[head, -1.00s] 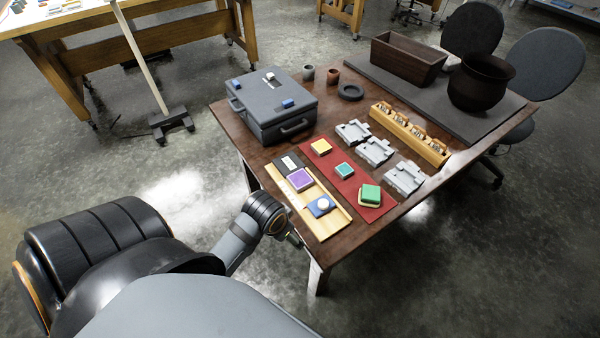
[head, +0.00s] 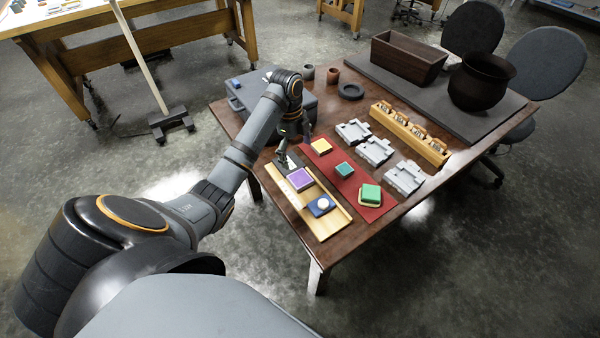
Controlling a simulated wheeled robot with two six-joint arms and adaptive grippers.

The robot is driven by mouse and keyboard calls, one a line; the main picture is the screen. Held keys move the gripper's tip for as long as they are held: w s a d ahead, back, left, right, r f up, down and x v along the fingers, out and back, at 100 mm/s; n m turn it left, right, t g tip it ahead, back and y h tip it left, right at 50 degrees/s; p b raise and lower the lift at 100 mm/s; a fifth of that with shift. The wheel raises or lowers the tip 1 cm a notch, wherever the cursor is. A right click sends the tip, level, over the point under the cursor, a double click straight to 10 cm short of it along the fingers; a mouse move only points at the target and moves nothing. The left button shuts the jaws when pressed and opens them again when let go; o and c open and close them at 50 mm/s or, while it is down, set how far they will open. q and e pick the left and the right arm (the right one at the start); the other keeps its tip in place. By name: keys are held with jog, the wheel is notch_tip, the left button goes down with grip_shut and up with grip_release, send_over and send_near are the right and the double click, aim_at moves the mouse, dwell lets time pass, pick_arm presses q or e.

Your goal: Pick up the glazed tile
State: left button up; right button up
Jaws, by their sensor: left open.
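Square tiles lie on the table; I cannot tell which one is the glazed tile. A yellow tile (head: 321,146), a small teal tile (head: 345,169) and a green tile (head: 370,193) on a pale yellow block are on the red mat (head: 365,212). A purple tile (head: 300,180) and a blue piece with a white round top (head: 321,205) are on the light wooden tray (head: 326,231). My left gripper (head: 291,149) is open, pointing down over the tray's far end, by a dark piece with a white label, which it partly hides. My right gripper is out of view.
A grey case (head: 240,98) stands behind my left arm, partly hidden. Grey metal fixtures (head: 375,151) and a wooden rack (head: 425,143) are on the right. A wooden planter (head: 408,58) and dark pot (head: 481,82) stand on a grey mat at the back.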

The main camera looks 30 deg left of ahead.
pick_arm(q)
jog(key=b, duration=0.5)
send_over(300, 178)
jog(key=f, duration=0.5)
jog(key=shift+a+f, duration=0.3)
jog(key=f, duration=0.5)
jog(key=shift+d, duration=0.2)
jog(key=shift+r, duration=0.15)
jog(key=c, duration=1.4)
